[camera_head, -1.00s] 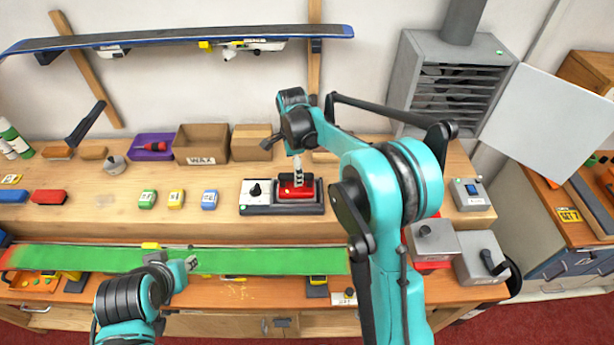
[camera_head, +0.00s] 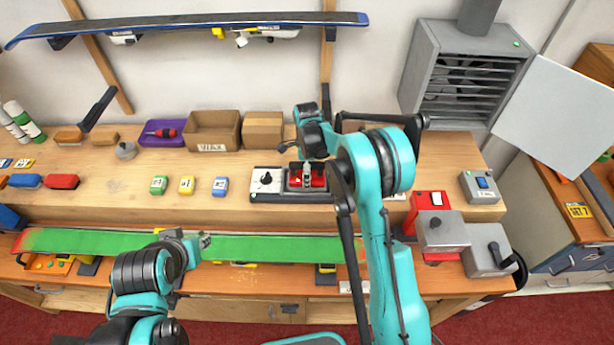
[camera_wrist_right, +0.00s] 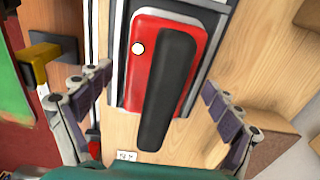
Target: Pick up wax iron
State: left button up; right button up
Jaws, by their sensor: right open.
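The wax iron (camera_head: 320,178), red with a black handle, sits on its dark stand (camera_head: 290,196) with a pale control panel and knob. In the right wrist view the iron (camera_wrist_right: 139,52) lies below the fingers, its black handle running lengthwise over the red body. My right gripper (camera_head: 307,172) is open above it; in the wrist view its fingers (camera_wrist_right: 157,82) are spread on both sides of the iron, with no clear contact. My left gripper (camera_head: 204,242) hangs over the green-based ski at the front; its jaws are too small to read.
Cardboard boxes (camera_head: 262,128) and a purple tray (camera_head: 160,140) stand behind, left of the stand. Green, yellow and blue wax blocks (camera_head: 187,185) lie to its left. Grey boxes with levers (camera_head: 444,232) stand on the right.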

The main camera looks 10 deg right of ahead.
jog(key=c, duration=2)
jog(key=shift+o, duration=0.2)
jog(key=shift+r, duration=0.15)
jog(key=shift+r, duration=0.55)
jog(key=r, duration=0.3)
jog(key=shift+s+d+r, duration=0.15)
jog(key=shift+s+d, duration=0.05)
jog(key=shift+d, duration=0.15)
jog(key=s+d+r, duration=0.5)
jog(key=d+r, duration=0.1)
jog(key=d, duration=0.3)
jog(key=shift+s+d+r+p, duration=0.2)
jog(key=shift+s+p, duration=0.1)
jog(key=shift+p, duration=0.1)
